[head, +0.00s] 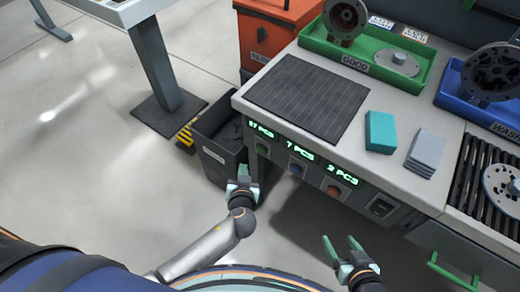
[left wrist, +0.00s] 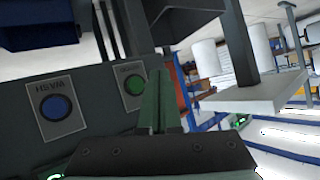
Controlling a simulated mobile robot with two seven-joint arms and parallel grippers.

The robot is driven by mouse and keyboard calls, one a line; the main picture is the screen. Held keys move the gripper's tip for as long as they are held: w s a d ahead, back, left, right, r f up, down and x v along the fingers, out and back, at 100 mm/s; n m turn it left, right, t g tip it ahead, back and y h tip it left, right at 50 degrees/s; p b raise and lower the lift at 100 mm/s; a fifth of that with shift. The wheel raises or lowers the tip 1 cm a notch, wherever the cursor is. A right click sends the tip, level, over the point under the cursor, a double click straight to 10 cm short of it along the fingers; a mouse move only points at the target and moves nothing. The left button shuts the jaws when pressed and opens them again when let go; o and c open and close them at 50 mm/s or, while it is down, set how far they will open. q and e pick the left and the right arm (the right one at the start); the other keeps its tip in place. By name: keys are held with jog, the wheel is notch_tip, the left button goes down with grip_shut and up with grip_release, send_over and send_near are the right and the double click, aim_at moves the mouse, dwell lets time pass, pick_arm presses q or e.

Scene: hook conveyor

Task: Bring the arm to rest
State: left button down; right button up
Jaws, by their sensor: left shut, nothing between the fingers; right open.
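My left gripper (head: 243,180) is shut and empty in the head view, in front of the bench's front panel beside a dark bin. Its closed fingers (left wrist: 157,105) also show in the left wrist view, with the panel behind them. My right gripper (head: 343,250) is open and empty, lower down and to the right, over the floor in front of the bench. Neither gripper appears to hold anything.
The bench front has counters and buttons, including a blue button (head: 296,169). The dark bin (head: 215,140) stands at the bench's left end. A dark mat (head: 308,97), teal block (head: 380,132), grey stack (head: 425,152) and green tray (head: 434,62) are on top.

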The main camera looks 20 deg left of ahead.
pick_arm(q)
jog(key=shift+s+d+f, duration=0.1)
jog(key=shift+s+d, duration=0.1)
jog(key=shift+d, duration=0.15)
pick_arm(e)
jog(key=shift+s+f, duration=0.15)
jog(key=shift+s, duration=0.1)
pick_arm(q)
jog(key=shift+a, duration=0.1)
